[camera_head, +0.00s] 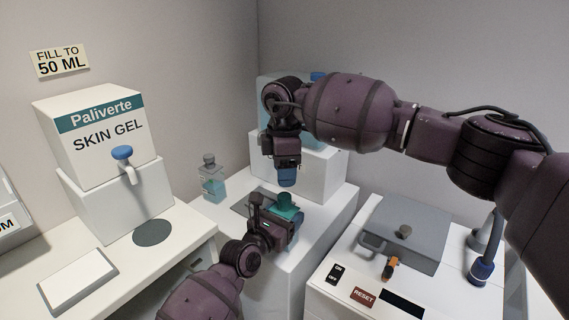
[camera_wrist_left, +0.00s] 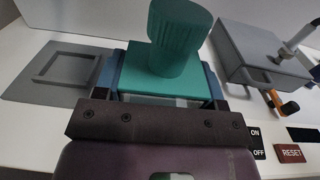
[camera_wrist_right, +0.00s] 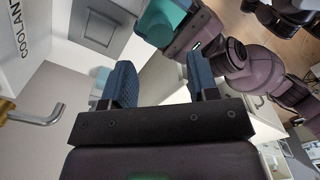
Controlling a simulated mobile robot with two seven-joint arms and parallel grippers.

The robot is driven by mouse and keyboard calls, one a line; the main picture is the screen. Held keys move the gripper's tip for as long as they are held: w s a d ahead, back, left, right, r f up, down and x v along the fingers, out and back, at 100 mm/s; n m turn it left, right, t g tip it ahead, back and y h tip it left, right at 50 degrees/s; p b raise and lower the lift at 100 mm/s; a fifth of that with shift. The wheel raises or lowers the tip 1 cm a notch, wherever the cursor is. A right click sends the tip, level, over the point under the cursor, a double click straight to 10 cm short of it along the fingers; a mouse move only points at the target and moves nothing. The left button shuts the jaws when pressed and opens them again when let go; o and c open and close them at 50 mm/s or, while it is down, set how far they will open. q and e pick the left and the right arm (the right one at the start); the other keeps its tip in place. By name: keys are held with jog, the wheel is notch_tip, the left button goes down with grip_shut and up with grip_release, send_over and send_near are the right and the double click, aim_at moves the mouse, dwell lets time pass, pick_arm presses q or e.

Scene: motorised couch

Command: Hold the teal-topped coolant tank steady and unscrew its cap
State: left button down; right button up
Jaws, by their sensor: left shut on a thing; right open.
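The coolant tank's teal top and cap show in the head view, with the teal cap (camera_head: 285,199) on it. In the left wrist view the ribbed teal cap (camera_wrist_left: 178,38) stands upright on the teal top (camera_wrist_left: 170,80). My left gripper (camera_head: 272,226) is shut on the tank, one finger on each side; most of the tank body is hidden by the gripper. My right gripper (camera_head: 287,178) is open and empty, above the cap and apart from it. In the right wrist view its blue fingers (camera_wrist_right: 160,88) are spread, and the cap (camera_wrist_right: 163,22) lies beyond them.
A grey square recess (camera_wrist_left: 62,66) lies beside the tank. A clear bottle (camera_head: 211,180) stands at the back left, the skin gel dispenser (camera_head: 104,140) further left. A grey hinged box (camera_head: 402,232) and reset panel (camera_head: 364,297) are right. A bent metal spout (camera_wrist_right: 40,116) is near my right gripper.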

aim_at(285, 195)
jog(key=shift+f, duration=3.2)
